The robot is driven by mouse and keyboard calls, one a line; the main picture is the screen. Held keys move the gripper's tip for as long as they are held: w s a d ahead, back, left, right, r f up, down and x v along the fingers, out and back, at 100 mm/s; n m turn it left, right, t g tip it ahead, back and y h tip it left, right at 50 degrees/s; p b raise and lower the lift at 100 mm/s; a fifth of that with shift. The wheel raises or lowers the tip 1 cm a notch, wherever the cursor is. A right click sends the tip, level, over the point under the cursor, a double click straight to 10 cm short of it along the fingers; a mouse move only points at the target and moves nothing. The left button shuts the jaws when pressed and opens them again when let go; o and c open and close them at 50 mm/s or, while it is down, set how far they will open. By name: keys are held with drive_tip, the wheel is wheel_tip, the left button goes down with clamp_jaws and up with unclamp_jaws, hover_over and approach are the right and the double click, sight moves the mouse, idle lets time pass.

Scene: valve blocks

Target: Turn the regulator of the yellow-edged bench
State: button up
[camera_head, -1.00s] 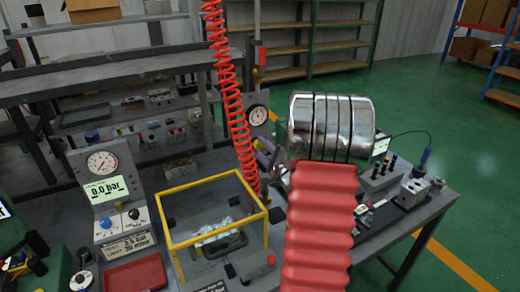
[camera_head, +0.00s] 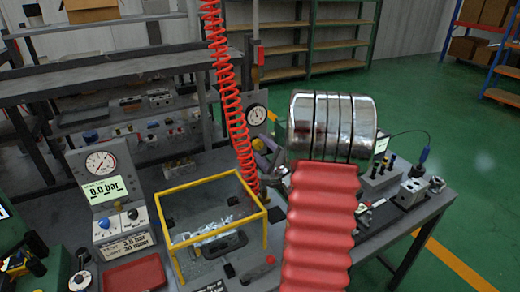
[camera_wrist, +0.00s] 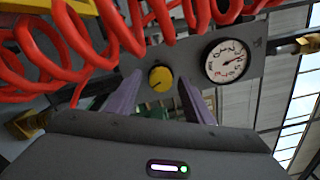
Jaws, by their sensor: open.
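The regulator shows as a yellow round knob (camera_wrist: 161,78) on a grey panel in the wrist view, with a dark mark on its face. My gripper (camera_wrist: 158,90) is open, with one purple finger on each side of the knob in the picture. I cannot tell whether the fingers touch it. The gauge also shows right of the knob in the wrist view (camera_wrist: 227,62). The yellow-edged box frame (camera_head: 190,240) stands on the bench.
A red coiled hose (camera_head: 228,90) hangs beside the panel, and its coils (camera_wrist: 60,45) pass close to my left finger. A test unit (camera_head: 105,185) reading 0.0 bar stands at left. A red tray (camera_head: 135,274) lies in front. Blocks (camera_head: 412,190) stand at right.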

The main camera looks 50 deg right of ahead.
drive_tip(key=v, duration=1.3)
